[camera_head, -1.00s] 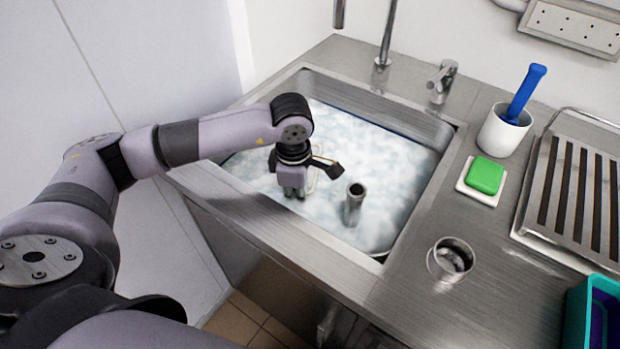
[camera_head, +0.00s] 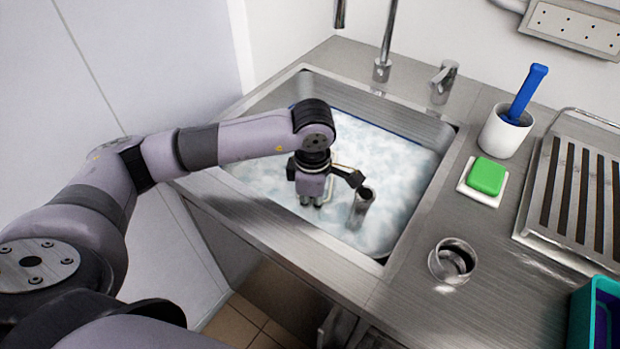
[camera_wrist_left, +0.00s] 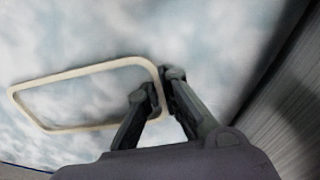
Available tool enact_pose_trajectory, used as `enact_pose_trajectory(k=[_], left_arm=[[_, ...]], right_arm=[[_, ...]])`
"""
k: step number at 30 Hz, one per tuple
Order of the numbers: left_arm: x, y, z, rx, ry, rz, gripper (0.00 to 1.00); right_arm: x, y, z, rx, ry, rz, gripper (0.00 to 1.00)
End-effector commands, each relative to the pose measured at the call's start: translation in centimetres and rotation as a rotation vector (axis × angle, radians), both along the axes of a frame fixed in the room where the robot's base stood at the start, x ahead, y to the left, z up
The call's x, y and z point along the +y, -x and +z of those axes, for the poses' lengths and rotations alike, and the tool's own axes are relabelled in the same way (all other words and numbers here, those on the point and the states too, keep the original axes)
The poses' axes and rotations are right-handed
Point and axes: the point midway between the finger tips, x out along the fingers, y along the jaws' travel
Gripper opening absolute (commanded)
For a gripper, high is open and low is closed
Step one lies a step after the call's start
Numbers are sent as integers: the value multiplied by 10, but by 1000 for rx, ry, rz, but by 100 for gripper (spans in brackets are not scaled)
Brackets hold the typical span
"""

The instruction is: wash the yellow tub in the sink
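The yellow tub shows in the left wrist view as a pale yellow rectangular rim (camera_wrist_left: 82,71) at the level of the foamy water. Its walls are hidden below the foam. My left gripper (camera_head: 312,203) points down into the sink (camera_head: 262,222). In the left wrist view its two fingers (camera_wrist_left: 160,90) are on either side of the tub's rim at one end, closed on it. In the head view the arm mostly hides the tub. My right gripper is not in view.
A metal pipe (camera_head: 361,209) stands in the sink close beside my left gripper. A tap (camera_head: 442,82), a green sponge (camera_head: 487,175), a white cup (camera_head: 503,134) with a blue-handled tool (camera_head: 527,95), a metal cup (camera_head: 453,262), a slatted rack (camera_head: 575,190) and a teal bin (camera_head: 590,320) are around it.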

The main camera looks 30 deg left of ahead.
Motion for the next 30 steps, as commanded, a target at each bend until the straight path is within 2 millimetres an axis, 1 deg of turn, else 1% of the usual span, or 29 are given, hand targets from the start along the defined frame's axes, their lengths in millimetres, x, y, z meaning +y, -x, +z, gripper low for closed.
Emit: enact_pose_trajectory(k=[2, 5, 15, 30], left_arm=[[0, 0, 0, 0, -1, 0, 0], [0, 0, 4, 0, 0, 0, 0], [1, 0, 33, -1, 0, 0, 0], [0, 0, 73, -1, 0, 0, 0]], right_arm=[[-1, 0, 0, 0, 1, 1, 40], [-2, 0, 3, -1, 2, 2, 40], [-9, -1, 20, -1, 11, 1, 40], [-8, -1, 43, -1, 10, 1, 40]])
